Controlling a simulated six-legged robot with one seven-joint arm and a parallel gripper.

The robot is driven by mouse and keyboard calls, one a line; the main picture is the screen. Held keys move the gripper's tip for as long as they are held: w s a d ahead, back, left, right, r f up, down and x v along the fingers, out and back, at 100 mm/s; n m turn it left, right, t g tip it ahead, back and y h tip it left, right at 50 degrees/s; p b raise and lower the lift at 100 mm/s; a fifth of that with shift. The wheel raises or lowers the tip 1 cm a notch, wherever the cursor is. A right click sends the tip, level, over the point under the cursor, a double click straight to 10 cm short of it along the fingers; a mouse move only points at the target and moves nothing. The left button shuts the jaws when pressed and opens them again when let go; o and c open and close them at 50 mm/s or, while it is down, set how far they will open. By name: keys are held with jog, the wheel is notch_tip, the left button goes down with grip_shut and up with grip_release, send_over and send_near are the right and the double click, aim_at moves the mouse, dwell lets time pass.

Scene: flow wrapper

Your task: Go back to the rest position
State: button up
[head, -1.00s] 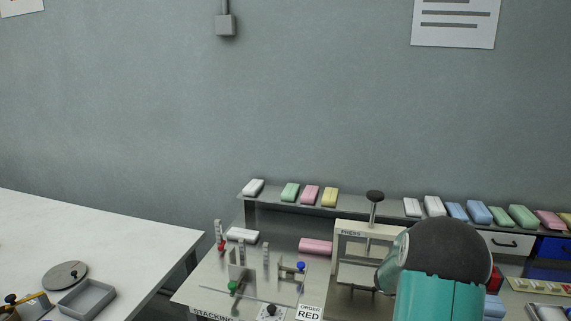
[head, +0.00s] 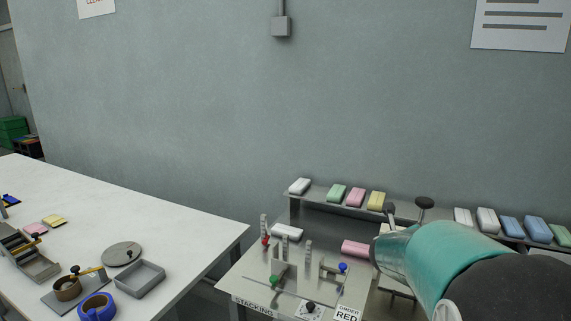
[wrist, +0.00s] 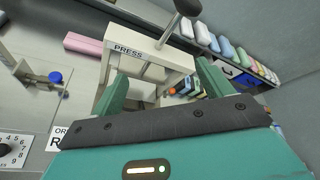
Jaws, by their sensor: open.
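My gripper (wrist: 160,95) shows in the wrist view with its two green fingers spread apart and nothing between them. Beyond the fingers stands the cream press frame (wrist: 150,62), marked PRESS, with a dark-knobbed plunger on top. In the head view my teal and black arm fills the lower right and hides most of the press; the press's dark knob (head: 424,202) shows above it. The gripper's fingers are hidden in the head view.
The stacking station (head: 262,296) has upright posts, coloured knobs and a pink bar (head: 355,248). A shelf (head: 330,203) behind holds several coloured bars. A white table (head: 190,238) on the left carries a grey tray (head: 139,281), a round disc (head: 122,254) and blue tape (head: 97,308).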

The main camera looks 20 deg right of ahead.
jog(key=s+a+r+n+t+y, duration=0.15)
jog(key=a+n+y, duration=0.25)
jog(key=a+n, duration=0.6)
jog(key=a+r+n+t+y, duration=0.25)
jog(key=a+n+y, duration=0.25)
jog(key=a+n, duration=0.6)
jog(key=s+a+n+g+y, duration=0.25)
jog(key=s+a+n, duration=0.4)
jog(key=a, duration=0.35)
jog(key=s+a+f+n+g, duration=0.1)
jog(key=s+f+n+g, duration=0.1)
jog(key=s+n, duration=0.3)
jog(key=s+a+f+n+g, duration=0.1)
jog(key=s+f+n+g, duration=0.1)
jog(key=s+n, duration=0.3)
jog(key=s, duration=0.4)
jog(key=shift+a+f, duration=0.3)
jog(key=shift+f, duration=0.1)
